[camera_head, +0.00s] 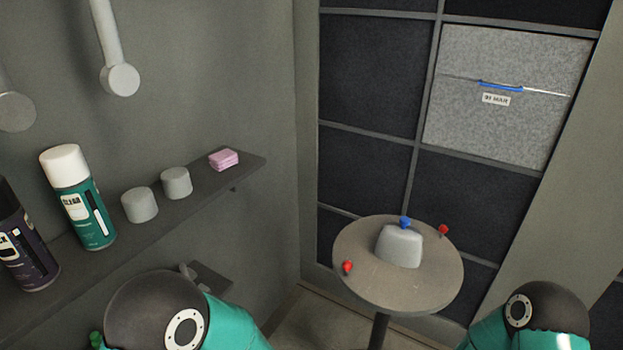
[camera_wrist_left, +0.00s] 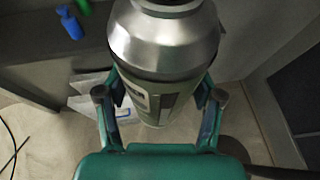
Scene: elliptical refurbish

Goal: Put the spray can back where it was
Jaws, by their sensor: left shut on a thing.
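In the left wrist view, a spray can (camera_wrist_left: 165,45) with a shiny silver shoulder and a grey-green body with a pale label fills the middle. My left gripper (camera_wrist_left: 160,97) is shut on it, with one finger on each side. Its far end points down toward the floor, and its near top is cut off by the frame. This can and my left gripper do not show in the head view. My right gripper is in neither view; only part of my right arm shows in the head view.
A wall shelf (camera_head: 105,265) at left bears a green can with white cap (camera_head: 78,197), a dark can (camera_head: 22,240), two grey cylinders (camera_head: 140,205) and pink pads (camera_head: 223,159). A round table (camera_head: 350,245) bears a grey block (camera_head: 400,246) and red and blue pieces. Panels stand behind.

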